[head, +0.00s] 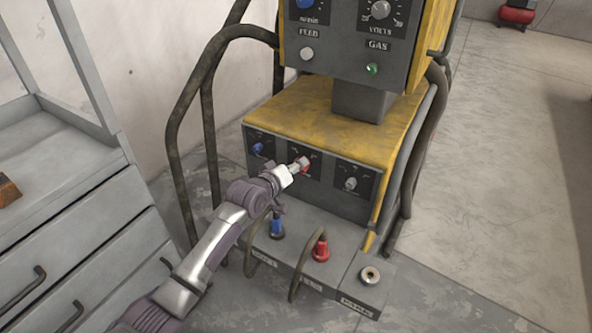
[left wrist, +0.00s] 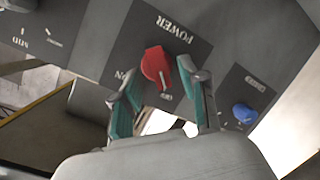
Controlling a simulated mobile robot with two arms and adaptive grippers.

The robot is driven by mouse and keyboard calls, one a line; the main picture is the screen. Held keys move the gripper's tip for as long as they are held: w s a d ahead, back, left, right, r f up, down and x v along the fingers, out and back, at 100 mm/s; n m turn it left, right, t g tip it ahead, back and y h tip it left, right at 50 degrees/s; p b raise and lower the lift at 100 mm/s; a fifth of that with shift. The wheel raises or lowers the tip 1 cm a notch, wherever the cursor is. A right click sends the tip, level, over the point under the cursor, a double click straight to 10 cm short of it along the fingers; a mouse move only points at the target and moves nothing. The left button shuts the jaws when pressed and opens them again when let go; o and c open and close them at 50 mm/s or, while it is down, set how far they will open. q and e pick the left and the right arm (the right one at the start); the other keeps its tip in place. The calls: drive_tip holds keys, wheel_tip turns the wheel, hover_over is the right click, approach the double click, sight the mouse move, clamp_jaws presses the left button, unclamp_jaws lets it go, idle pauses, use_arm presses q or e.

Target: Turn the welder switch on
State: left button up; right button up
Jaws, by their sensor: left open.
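The welder switch is a red knob (head: 306,161) in the middle of the lower dark front panel of the yellow welder (head: 300,103). In the left wrist view the red switch (left wrist: 154,64) shows upside down under the label POWER. Its white mark points toward the small OFF label, and the ON label is to the left, partly hidden by a finger. My left gripper (head: 297,167) is open at the panel. In the wrist view its teal-padded fingers stand on either side of the switch; I cannot tell whether they touch it. My right gripper is not in view.
A blue knob (head: 257,148) and a grey knob (head: 350,184) flank the switch. Below are blue (head: 277,228) and red (head: 320,250) cable plugs. A bent tube frame (head: 178,120) stands left of the welder, near a grey drawer cabinet (head: 85,240).

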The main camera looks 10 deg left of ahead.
use_arm(q)
drive_tip(key=shift+w+d, duration=0.1)
drive_tip(key=shift+w, duration=0.25)
drive_tip(key=shift+c, duration=0.3)
clamp_jaws()
